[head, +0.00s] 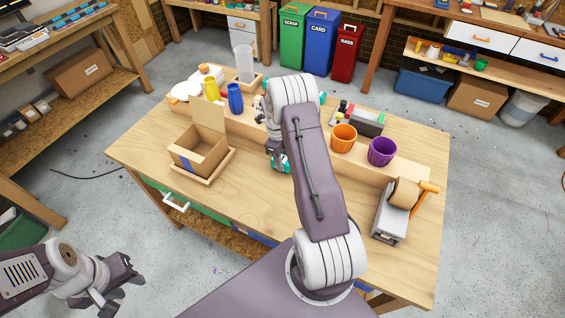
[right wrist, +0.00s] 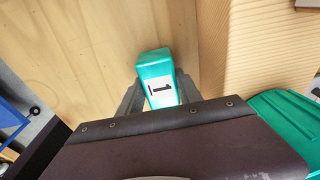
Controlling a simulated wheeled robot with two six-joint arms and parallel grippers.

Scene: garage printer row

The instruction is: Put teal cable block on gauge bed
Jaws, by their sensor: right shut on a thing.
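The teal cable block (right wrist: 158,82) carries a white label with a black 1 and sits between the fingers of my right gripper (right wrist: 160,100) in the right wrist view. My right gripper is shut on it, over bare wooden tabletop. In the head view my right gripper (head: 279,163) is over the middle of the workbench, with a bit of the block (head: 286,164) showing beside it; my arm hides much of this area. My left gripper (head: 108,287) is open and empty, off the bench at lower left. I cannot tell which thing is the gauge bed.
On the workbench (head: 240,205) are an open cardboard box (head: 197,152) at left, an orange cup (head: 343,138), a purple cup (head: 382,152) and a tape dispenser (head: 391,215) at right. Yellow (head: 212,90) and blue (head: 235,98) items stand behind. The front middle is clear.

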